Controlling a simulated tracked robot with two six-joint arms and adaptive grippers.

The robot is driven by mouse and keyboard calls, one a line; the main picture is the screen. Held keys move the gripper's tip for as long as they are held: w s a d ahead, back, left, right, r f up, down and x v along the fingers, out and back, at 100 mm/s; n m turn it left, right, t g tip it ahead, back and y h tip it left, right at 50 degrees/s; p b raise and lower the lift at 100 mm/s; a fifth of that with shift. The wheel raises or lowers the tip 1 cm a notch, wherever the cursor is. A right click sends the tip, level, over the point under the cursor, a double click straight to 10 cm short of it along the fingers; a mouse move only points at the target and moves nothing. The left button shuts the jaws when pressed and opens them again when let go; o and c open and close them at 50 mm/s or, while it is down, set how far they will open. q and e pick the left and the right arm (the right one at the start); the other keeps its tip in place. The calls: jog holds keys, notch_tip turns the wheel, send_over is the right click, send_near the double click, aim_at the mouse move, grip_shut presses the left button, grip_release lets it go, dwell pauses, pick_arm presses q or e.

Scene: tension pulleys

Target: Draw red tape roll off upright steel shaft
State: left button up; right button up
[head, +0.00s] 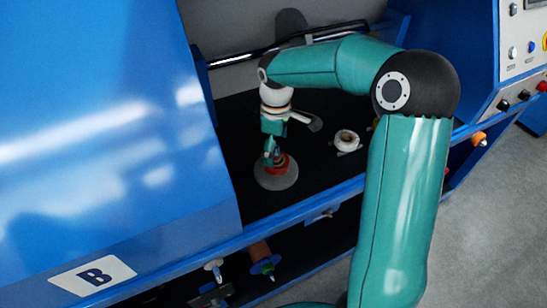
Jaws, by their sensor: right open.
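The red tape roll (284,168) sits low on a round grey disc (278,181) on the black deck of the blue machine. The steel shaft is mostly hidden by my gripper and the roll. My right gripper (275,155) points down right above the roll, with its fingers open at the roll's top. I cannot tell whether the fingers touch the roll. My left gripper is not in view.
A white roll (346,140) sits on another holder to the right. A blue panel (100,120) marked B stands close on the left. A blue rail (300,214) runs along the deck's front. Spindles (264,262) stick out below it. A control panel (523,50) is at right.

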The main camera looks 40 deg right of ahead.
aim_at(276, 157)
jog(key=shift+f, duration=2.1)
jog(key=c, duration=1.2)
jog(key=shift+c, duration=0.2)
jog(key=shift+s+r+p, duration=0.15)
jog(key=shift+r+p, duration=0.5)
jog(key=shift+r, duration=0.1)
jog(key=shift+r+p, duration=0.9)
jog(key=shift+r, duration=0.25)
jog(key=shift+r+p, duration=1.2)
jog(key=shift+r, duration=0.4)
jog(key=shift+a, duration=0.1)
jog(key=shift+r, duration=0.15)
